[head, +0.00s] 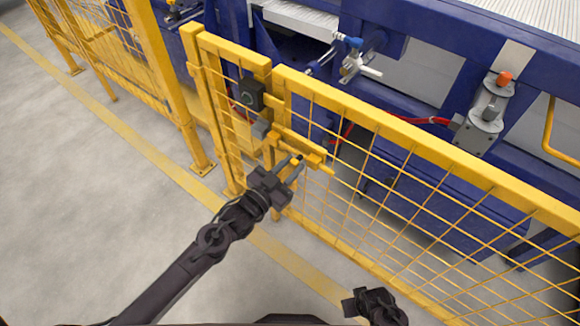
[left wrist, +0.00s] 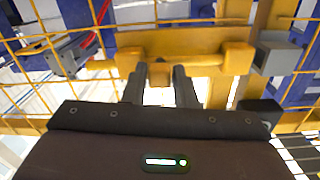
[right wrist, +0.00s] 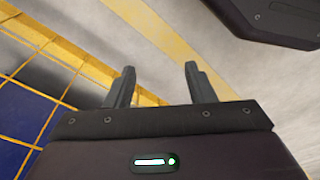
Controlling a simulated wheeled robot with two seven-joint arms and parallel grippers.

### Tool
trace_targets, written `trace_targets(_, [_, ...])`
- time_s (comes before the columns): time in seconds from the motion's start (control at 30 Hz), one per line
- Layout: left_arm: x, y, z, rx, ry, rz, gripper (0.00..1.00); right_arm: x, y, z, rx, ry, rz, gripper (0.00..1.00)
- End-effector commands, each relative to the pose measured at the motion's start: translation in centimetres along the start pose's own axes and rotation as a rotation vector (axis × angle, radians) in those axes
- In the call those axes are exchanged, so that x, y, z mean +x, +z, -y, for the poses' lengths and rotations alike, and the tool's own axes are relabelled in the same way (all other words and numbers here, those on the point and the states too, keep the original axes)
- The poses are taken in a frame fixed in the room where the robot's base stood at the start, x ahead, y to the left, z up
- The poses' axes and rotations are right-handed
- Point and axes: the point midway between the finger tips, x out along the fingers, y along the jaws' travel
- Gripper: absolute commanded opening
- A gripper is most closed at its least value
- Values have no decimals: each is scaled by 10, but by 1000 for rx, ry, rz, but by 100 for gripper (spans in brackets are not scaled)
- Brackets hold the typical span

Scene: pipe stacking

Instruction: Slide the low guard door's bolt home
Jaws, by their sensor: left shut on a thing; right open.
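The low yellow guard door (head: 420,150) is a mesh panel beside a narrower mesh section. Its yellow bolt (head: 312,153) lies along the mesh near the upright where the two sections meet. In the left wrist view the bolt's yellow body (left wrist: 205,45) runs across the top, with a small tab hanging between my fingers. My left gripper (head: 296,168) is shut on that tab, and its fingers (left wrist: 162,78) stand on either side of it. How far the bolt reaches into its keeper cannot be told. My right gripper (head: 352,302) is open and empty, low in front of the fence; its fingers (right wrist: 160,78) are apart.
A black box (head: 250,94) sits on the upright above the bolt, with a grey block (head: 262,130) below it. Blue machinery (head: 430,195) stands behind the fence. A taller yellow fence (head: 165,80) stands left. The grey floor (head: 90,200) in front is clear.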

Motion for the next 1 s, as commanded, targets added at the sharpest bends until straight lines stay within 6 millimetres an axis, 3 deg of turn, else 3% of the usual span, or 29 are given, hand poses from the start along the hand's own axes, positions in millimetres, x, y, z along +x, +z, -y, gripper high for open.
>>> trace_targets(0.27, [0, 1, 1, 0, 1, 0, 0, 0, 0, 0, 0, 0, 0, 49])
trace_targets(0.37, [-1, 3, 11, 2, -1, 2, 0, 0, 0, 0, 0, 0, 0, 49])
trace_targets(0.6, [-2, 10, 55, 4, -2, 2, 0, -3, -3, 0, -2, -1, 5, 49])
trace_targets(0.77, [-2, 10, 61, 1, -2, 1, 0, -11, -13, 1, -3, -2, -10, 49])
trace_targets(0.9, [-3, 10, 62, 2, -5, 2, 0, -9, -9, 1, -3, -3, -3, 49])
trace_targets(0.93, [-3, 10, 62, 2, -5, 2, 26, -9, -8, 1, -3, -3, 0, 49])
trace_targets(1.0, [-3, 10, 62, 2, -6, 2, 35, -8, -5, 2, -3, -3, 5, 49])
